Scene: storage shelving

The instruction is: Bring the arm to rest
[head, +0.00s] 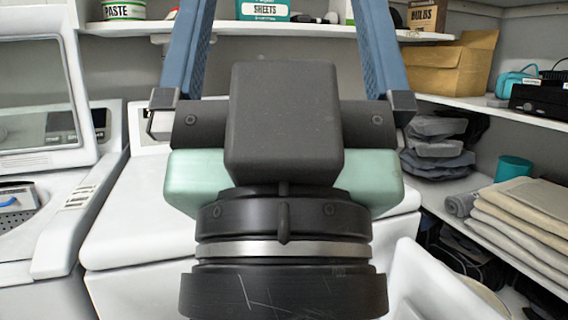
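My gripper (284,120) fills the middle of the head view, pointing up and away. Its dark wrist and silver ring are at the bottom, with a dark grey block above. A pale green housing shows on both sides. Two blue fingers run up from dark side joints, standing wide apart. Their tips are cut off by the top edge of the picture. Nothing shows held in the visible gap; the wall and back shelf are seen through it.
White machines (115,240) stand left and behind the arm. A back shelf (130,27) carries a paste tub and a sheets box (263,9). Right shelves hold a cardboard box (450,65), folded cloths (530,225) and a teal cylinder (513,168). A white basket-like object (425,290) is lower right.

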